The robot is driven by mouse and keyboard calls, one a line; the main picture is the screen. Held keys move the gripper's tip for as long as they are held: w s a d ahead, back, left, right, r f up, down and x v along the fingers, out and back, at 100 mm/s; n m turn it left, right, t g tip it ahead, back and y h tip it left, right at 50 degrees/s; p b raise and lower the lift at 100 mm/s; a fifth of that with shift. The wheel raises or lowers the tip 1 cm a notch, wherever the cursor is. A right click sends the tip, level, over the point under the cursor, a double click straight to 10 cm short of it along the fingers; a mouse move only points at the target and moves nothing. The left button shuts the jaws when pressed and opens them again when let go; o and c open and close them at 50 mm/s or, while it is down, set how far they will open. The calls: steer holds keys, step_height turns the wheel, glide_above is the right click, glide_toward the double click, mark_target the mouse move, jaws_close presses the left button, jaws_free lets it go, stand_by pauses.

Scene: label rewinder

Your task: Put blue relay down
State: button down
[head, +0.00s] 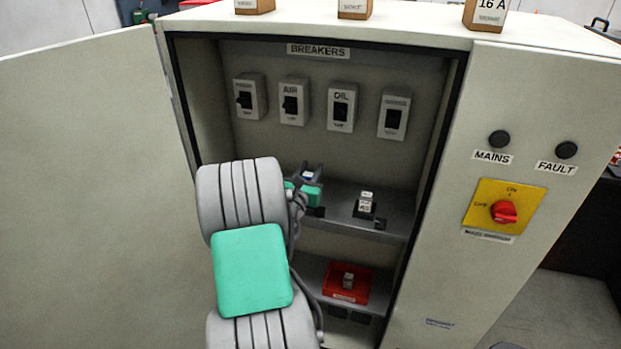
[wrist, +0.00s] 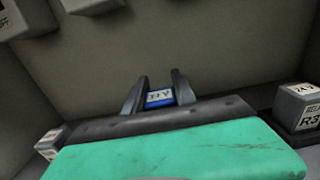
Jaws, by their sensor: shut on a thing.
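The blue relay (wrist: 159,97) shows in the wrist view between the two dark fingers of my gripper (wrist: 159,92). Its label faces up, but the print is hard to read. In the head view my gripper (head: 308,177) is inside the open cabinet, over the left part of the upper shelf (head: 340,201), below the breakers. The fingers are shut on the relay. My arm and the green gripper body hide most of it, and I cannot tell whether its underside touches anything.
A relay marked R3 (wrist: 303,108) stands to the right; on the shelf it shows as a small dark-based block (head: 365,205). A pale labelled block (wrist: 48,143) is at lower left. A red tray (head: 332,277) sits on the lower shelf. The open door (head: 85,190) is left.

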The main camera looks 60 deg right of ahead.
steer(key=shift+a+f, duration=0.1)
steer(key=shift+f, duration=1.35)
steer(key=c, duration=1)
jaws_free()
steer(key=shift+r, duration=0.1)
steer(key=s+a+b, duration=0.2)
steer(key=a+b, duration=0.1)
steer(key=a, duration=0.9)
steer(key=w+a+f+m+t+y, duration=0.1)
steer(key=w+a+f+m+y, duration=0.1)
steer(key=w+a+m+y, duration=0.35)
steer(key=w+a+f+m+y, duration=0.1)
steer(key=w+a+m+y, duration=0.15)
steer(key=a+m, duration=0.6)
steer(key=w+a+f+m+t+y, duration=0.1)
steer(key=w+a+f+m+y, duration=0.25)
steer(key=a, duration=0.75)
steer(key=s+a+r+y, duration=0.1)
steer(key=a+y, duration=0.1)
steer(key=a, duration=0.4)
steer(key=s+a+r+m+g+y, duration=0.1)
steer(key=a+r+y, duration=0.1)
steer(key=a, duration=0.5)
steer(key=s+a+r+m+y, duration=0.1)
steer(key=a+y, duration=0.1)
steer(key=a, duration=0.5)
steer(key=shift+s+r+g, duration=0.25)
steer(key=shift+s+g, duration=0.05)
